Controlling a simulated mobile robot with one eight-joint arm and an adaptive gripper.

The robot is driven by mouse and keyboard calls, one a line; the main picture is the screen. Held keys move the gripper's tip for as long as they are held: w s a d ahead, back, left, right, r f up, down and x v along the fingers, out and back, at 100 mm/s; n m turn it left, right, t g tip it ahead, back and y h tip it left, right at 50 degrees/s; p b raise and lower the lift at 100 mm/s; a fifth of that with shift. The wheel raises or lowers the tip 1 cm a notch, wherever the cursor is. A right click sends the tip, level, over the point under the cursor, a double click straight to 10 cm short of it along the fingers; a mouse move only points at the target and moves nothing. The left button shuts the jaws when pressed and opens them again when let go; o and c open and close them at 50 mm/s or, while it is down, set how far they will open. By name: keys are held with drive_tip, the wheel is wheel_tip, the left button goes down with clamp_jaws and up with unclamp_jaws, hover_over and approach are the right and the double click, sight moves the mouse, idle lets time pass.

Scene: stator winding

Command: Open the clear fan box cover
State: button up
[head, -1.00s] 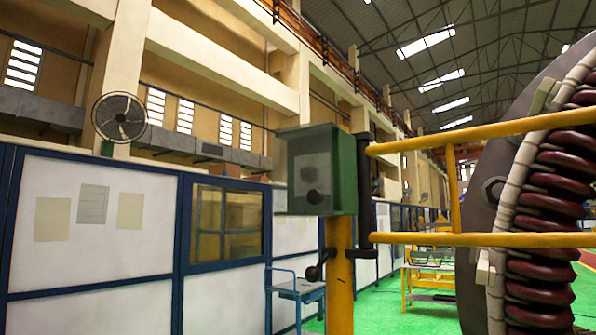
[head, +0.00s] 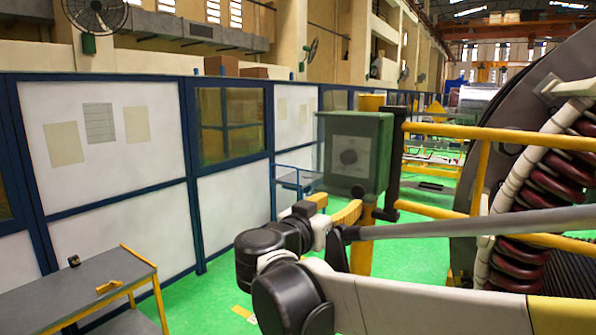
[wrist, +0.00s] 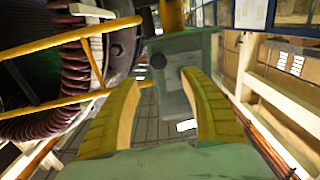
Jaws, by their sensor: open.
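The green fan box (head: 372,160) stands on a yellow post in the head view. Its clear cover (head: 345,178) looks closed over the front, with a dark round knob (head: 348,157) showing through. In the wrist view the box (wrist: 188,46) is ahead, beyond and between the fingertips, with the dark knob (wrist: 158,61) on its face. My gripper (head: 336,207) is just below and in front of the box in the head view. Its yellow fingers are spread and empty in the wrist view (wrist: 163,80). I cannot tell whether a fingertip touches the cover.
A yellow railing (head: 440,130) runs right from the box, beside the large stator with dark red coils (head: 560,165). A grey-topped table (head: 95,285) stands at the lower left. White and blue partition panels (head: 95,190) line the left. Green floor (head: 215,290) is open between.

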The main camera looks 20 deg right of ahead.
sight(356, 192)
drive_tip(key=p+x, duration=0.2)
drive_tip(key=x, duration=0.9)
drive_tip(key=shift+s, duration=0.1)
clamp_jaws()
drive_tip(key=shift+a+f, duration=0.1)
